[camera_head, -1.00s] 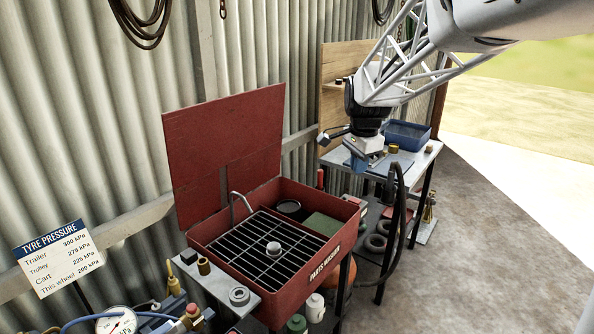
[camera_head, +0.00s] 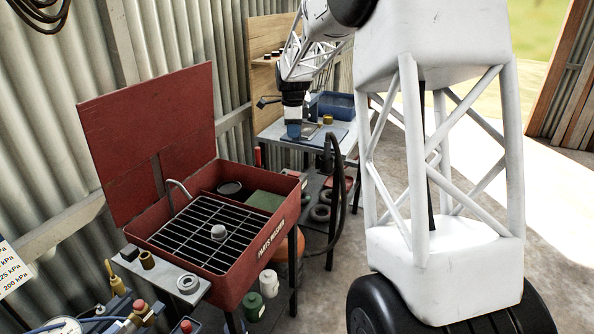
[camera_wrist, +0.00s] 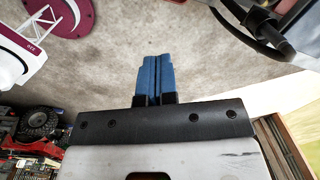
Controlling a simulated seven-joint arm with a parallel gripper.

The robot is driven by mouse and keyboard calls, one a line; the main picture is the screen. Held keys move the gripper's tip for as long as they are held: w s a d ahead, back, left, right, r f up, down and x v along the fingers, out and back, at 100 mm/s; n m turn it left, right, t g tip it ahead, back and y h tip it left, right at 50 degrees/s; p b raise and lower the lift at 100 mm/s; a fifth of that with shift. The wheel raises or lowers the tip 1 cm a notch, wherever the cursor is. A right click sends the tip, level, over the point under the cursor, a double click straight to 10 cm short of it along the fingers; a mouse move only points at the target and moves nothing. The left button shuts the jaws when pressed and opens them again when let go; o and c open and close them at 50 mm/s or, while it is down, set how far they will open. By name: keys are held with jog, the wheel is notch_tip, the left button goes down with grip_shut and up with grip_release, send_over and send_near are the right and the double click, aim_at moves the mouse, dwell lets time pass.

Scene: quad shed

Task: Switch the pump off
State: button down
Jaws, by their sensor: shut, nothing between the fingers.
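The red parts washer (camera_head: 262,245) stands left of centre in the head view with its lid (camera_head: 145,125) raised. A bent grey spout (camera_head: 178,186) rises at its left inner side above a black grid (camera_head: 185,243). I cannot make out a pump or its switch for certain. My gripper (camera_head: 293,131) points down over the near edge of the bench behind the washer. Its blue fingers (camera_wrist: 156,75) are shut together and empty in the wrist view, above bare concrete.
The bench (camera_head: 277,127) holds a blue bin (camera_head: 338,104) and small parts. A black hose (camera_head: 337,185) hangs in front of it. A brass fitting with a red knob (camera_head: 140,306) is at lower left. Bare concrete (camera_wrist: 230,60) shows below the gripper in the wrist view.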

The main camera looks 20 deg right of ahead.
aim_at(297, 175)
jog(key=w+d+f+m, duration=0.5)
jog(key=w+f, duration=0.3)
jog(key=w, duration=0.2)
jog(key=shift+w+d, duration=0.2)
jog(key=shift+w, duration=0.1)
jog(key=shift+f, duration=0.15)
notch_tip(297, 175, down, 14)
jog(key=shift+r, duration=0.1)
dwell(0.7)
